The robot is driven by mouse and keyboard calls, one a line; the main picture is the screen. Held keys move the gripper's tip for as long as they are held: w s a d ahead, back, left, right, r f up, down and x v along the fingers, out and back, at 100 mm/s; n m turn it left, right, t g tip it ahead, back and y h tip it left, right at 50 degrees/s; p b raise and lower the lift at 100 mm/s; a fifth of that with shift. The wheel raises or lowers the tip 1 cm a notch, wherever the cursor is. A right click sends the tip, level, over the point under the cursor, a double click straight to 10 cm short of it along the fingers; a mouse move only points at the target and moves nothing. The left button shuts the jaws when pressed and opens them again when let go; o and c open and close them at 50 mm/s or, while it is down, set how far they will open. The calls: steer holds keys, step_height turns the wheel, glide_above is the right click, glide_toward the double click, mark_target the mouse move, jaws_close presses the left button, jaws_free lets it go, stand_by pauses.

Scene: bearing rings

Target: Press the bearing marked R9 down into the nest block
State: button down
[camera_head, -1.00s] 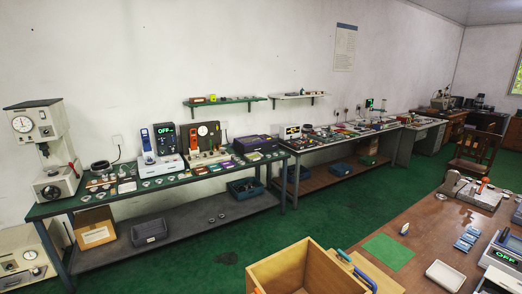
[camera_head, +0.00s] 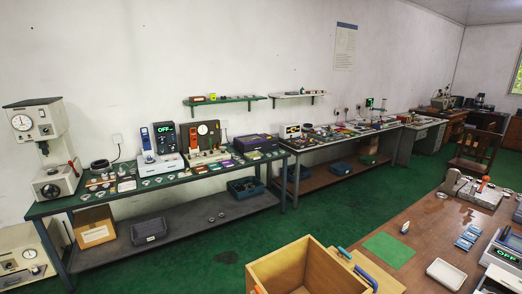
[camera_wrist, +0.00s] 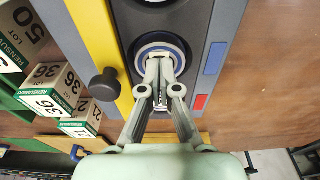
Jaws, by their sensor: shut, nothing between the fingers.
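In the wrist view my gripper (camera_wrist: 164,62) is shut and empty, with its fingertips together over a pale ring with a blue band (camera_wrist: 160,38). The ring sits at a round dark opening in a grey block (camera_wrist: 119,12), which looks like the nest block. The fingertips overlap the ring's middle in the picture; I cannot tell whether they touch it or how deep it sits. No R9 mark is readable. My gripper does not show in the head view, and I cannot pick out the R9 bearing there.
A yellow strip (camera_wrist: 92,25) and a black knob (camera_wrist: 105,84) lie left of the ring. Small labelled boxes (camera_wrist: 50,88) stand further left. Blue (camera_wrist: 215,58) and red (camera_wrist: 200,102) patches mark the block's right side. Bare wooden surface (camera_wrist: 275,70) lies to the right.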

steer(key=shift+f, duration=0.3)
steer(key=shift+r, duration=0.1)
step_height(320, 180, up, 7)
steer(key=p, duration=0.7)
